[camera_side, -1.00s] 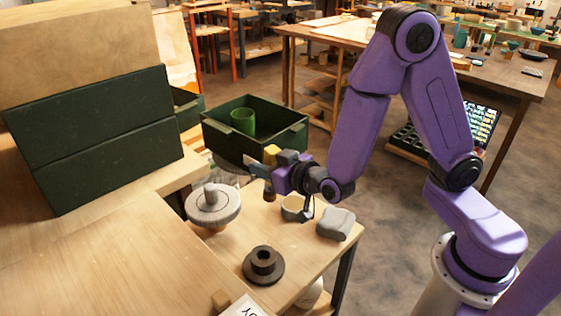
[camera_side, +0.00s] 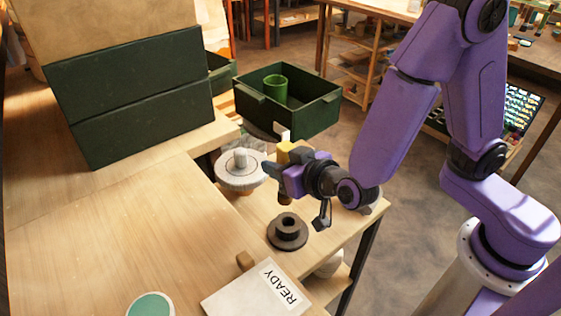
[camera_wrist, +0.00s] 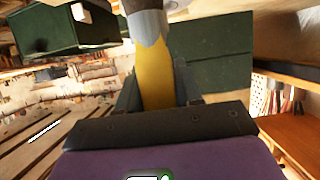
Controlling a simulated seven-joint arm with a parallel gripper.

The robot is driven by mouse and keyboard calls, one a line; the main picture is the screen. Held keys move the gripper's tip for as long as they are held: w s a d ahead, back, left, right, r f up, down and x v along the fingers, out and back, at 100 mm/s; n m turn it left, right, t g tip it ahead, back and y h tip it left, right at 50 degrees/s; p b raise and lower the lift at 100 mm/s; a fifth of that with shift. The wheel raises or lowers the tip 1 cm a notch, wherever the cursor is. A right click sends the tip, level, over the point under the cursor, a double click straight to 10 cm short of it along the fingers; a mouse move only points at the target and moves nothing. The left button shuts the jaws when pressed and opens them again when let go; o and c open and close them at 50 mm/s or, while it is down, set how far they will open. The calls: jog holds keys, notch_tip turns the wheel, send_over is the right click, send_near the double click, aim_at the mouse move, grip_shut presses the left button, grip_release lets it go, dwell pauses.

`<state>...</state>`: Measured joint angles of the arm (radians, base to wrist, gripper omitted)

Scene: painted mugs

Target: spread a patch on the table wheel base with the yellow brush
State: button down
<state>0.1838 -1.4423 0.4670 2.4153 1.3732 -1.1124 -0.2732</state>
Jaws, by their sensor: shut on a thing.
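My gripper (camera_side: 274,170) is shut on the yellow brush (camera_side: 286,151), over the small table. In the wrist view the brush's yellow handle (camera_wrist: 154,78) runs up between the fingers to a grey collar, and its tip is cut off at the top edge. A pale grey disc with a short central post (camera_side: 240,172) is just left of the gripper; whether the brush touches it cannot be told. A dark flanged hub with a central hole (camera_side: 288,230) stands on the table below the gripper. I cannot tell which of these two is the wheel base.
A dark green crate (camera_side: 318,113) with a green cup (camera_side: 274,90) stands behind. Stacked dark boxes (camera_side: 140,115) are at left. A READY card (camera_side: 258,288) and a green round piece (camera_side: 150,305) lie in front. The wooden worktop (camera_side: 110,225) has clear room.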

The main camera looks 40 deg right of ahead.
aim_at(289, 203)
notch_tip(289, 203, down, 4)
jog(key=shift+r, duration=0.15)
jog(key=shift+s, duration=1.5)
jog(key=shift+f, duration=0.25)
jog(key=shift+f, duration=0.6)
jog(key=shift+f, duration=0.25)
jog(key=shift+w, duration=0.1)
